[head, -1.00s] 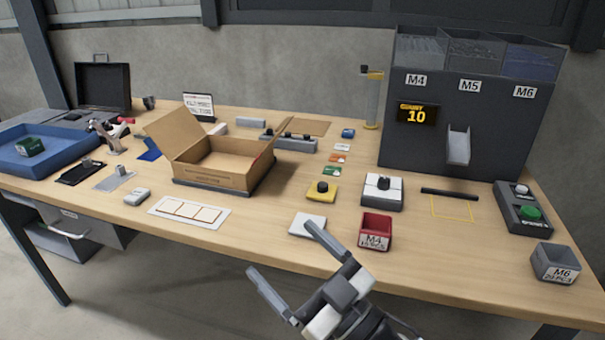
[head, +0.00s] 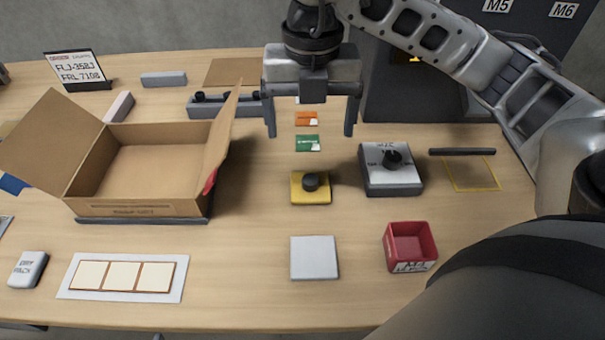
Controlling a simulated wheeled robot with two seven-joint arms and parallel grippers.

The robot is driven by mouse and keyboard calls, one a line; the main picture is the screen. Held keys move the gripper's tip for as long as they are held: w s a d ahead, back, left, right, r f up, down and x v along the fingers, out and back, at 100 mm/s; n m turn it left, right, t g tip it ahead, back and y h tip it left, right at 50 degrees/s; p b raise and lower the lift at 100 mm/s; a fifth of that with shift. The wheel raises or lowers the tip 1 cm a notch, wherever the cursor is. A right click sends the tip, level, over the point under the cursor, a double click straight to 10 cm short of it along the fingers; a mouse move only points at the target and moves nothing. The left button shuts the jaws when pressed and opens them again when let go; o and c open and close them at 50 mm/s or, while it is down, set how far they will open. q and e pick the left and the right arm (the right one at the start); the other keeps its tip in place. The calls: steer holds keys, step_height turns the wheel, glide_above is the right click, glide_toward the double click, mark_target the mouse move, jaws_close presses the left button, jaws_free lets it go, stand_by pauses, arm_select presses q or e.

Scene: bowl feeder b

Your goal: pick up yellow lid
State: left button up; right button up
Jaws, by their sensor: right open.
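The yellow lid (head: 311,197) is a small flat yellow square with a black round knob on top. It lies on the table at the middle of the head view, clear of other things. My right gripper (head: 310,134) points down with its two fingers wide apart and nothing between them. It is above the table, and its fingertips appear beyond the lid in the picture, not touching it. My left gripper is not in view.
A white box with a black knob (head: 390,178) stands right of the lid. A red bin (head: 411,243) and a white square (head: 314,258) lie nearer the front. An open cardboard box (head: 140,208) is to the left. Green (head: 307,143) and orange cards lie behind the lid.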

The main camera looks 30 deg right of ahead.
steer(key=b, duration=0.1)
glide_above(311, 184)
steer(key=f, duration=0.8)
steer(key=shift+w+f, duration=0.25)
steer(key=f, duration=0.4)
steer(key=shift+s, duration=0.3)
steer(key=shift+f, duration=0.65)
steer(key=c, duration=1.1)
